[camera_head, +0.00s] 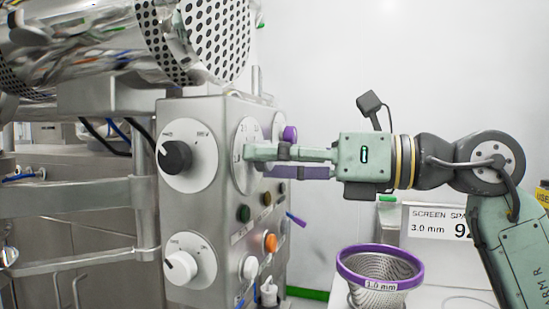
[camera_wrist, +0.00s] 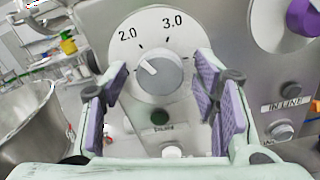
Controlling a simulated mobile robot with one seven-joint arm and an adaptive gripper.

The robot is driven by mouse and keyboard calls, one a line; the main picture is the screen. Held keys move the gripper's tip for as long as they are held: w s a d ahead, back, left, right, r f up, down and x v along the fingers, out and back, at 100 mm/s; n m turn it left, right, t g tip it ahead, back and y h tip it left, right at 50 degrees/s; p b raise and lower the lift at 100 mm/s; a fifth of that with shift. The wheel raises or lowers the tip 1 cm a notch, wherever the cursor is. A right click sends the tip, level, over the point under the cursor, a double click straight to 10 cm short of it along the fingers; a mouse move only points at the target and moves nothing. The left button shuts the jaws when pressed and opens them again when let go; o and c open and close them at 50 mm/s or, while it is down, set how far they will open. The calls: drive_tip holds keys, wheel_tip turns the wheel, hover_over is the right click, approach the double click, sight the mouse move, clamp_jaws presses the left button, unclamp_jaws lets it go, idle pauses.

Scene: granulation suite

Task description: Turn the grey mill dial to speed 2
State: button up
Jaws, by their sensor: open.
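The grey mill dial (camera_wrist: 165,76) sits on a round white plate marked 2.0 and 3.0 in the wrist view. Its white pointer line points up and left, a little to the lower left of the 2.0 tick. My gripper (camera_wrist: 161,80) is open, with one purple-padded finger on each side of the dial and visible gaps between pads and knob. In the head view my gripper (camera_head: 254,160) reaches left to the panel in front of the dial's white plate (camera_head: 243,136). The grey knob itself is hidden there by the fingers.
A black knob (camera_head: 175,156), a white knob (camera_head: 181,267) and a purple knob (camera_head: 290,133) share the steel panel. Green (camera_head: 244,213) and orange (camera_head: 270,242) buttons sit below the gripper. A purple-rimmed mesh basket (camera_head: 380,260) stands lower right.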

drive_tip(key=shift+d, duration=0.1)
drive_tip(key=v, duration=1.2)
